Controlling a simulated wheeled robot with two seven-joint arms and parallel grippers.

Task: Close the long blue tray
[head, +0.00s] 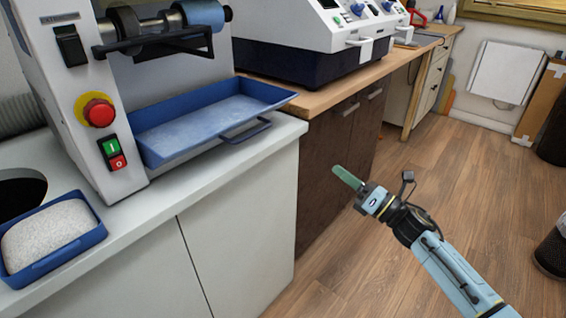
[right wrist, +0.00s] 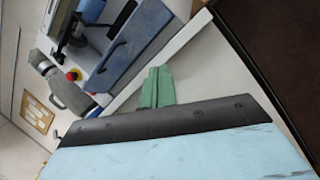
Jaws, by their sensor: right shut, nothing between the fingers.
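The long blue tray (head: 215,118) sticks out from the front of the white machine, over the white counter. It looks empty, and its dark handle (head: 246,130) is on its front side. In the right wrist view the tray's blue front (right wrist: 140,40) shows beyond my fingers. My right gripper (head: 348,178) has green fingers and is shut and empty. It is in the air to the right of the counter and apart from the tray; its fingers also show in the right wrist view (right wrist: 157,84). My left gripper is not in view.
The white machine (head: 130,165) carries a red stop button (head: 99,112) and a blue roller. A small blue tray of white granules (head: 52,238) stands at the left of the counter. A brown cabinet (head: 335,150) adjoins the counter. The wooden floor at right is mostly clear.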

